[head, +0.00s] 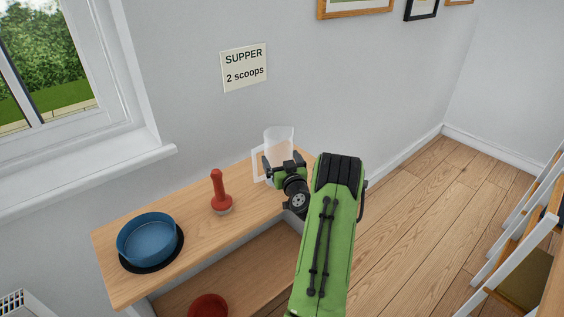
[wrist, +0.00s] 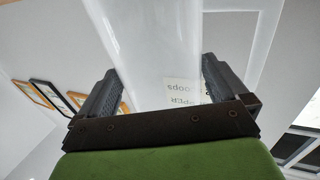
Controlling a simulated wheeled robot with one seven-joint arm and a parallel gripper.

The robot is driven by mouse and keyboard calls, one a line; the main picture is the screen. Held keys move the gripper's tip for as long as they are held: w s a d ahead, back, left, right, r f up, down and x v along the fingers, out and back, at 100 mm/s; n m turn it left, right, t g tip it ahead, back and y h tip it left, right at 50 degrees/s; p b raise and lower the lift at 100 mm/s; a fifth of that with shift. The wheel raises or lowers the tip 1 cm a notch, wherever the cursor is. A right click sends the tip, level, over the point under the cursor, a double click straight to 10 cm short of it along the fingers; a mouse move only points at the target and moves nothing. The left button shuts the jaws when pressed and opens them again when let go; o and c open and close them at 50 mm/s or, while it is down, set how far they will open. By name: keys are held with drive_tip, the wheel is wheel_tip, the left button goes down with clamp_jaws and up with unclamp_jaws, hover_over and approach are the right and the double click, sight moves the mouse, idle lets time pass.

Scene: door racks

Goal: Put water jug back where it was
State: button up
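The water jug (head: 279,137) is clear, with a pale handle on its left side. It stands upright over the right end of the wooden shelf top (head: 185,225); my gripper hides its base, so I cannot tell whether it touches the wood. My gripper (head: 283,164) is at the jug's near side.
A blue bowl (head: 148,238) sits on a black round mat at the left of the shelf top. A red-handled tool (head: 221,192) stands between bowl and jug. A red bowl (head: 208,307) is on the lower shelf. A "SUPPER 2 scoops" sign (head: 244,67) hangs above.

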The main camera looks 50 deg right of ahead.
drive_tip(key=shift+r+p, duration=0.2)
drive_tip(key=shift+p, duration=0.1)
drive_tip(key=b+v, duration=0.9)
drive_tip(key=v, duration=0.3)
drive_tip(key=w+a+r+n+t+y, duration=0.1)
drive_tip(key=w+a+n+y, duration=0.35)
drive_tip(key=a, duration=0.35)
drive_tip(key=w+a+r+n+y, duration=0.1)
drive_tip(key=w+a+n+y, duration=0.3)
drive_tip(key=a, duration=0.5)
drive_tip(key=a+n+g+y, duration=0.3)
drive_tip(key=a+g+y, duration=0.2)
drive_tip(key=a, duration=1.2)
drive_tip(key=s+a+m+g+h, duration=0.1)
drive_tip(key=s+a+m+g, duration=0.1)
drive_tip(key=s, duration=0.8)
drive_tip(key=s+a+r+m+g+h, duration=0.1)
drive_tip(key=s+a+m+g+h, duration=0.1)
drive_tip(key=s, duration=0.8)
drive_tip(key=shift+s+a+g+p, duration=0.2)
drive_tip(key=shift+s+g+p, duration=0.15)
drive_tip(key=shift+g, duration=0.25)
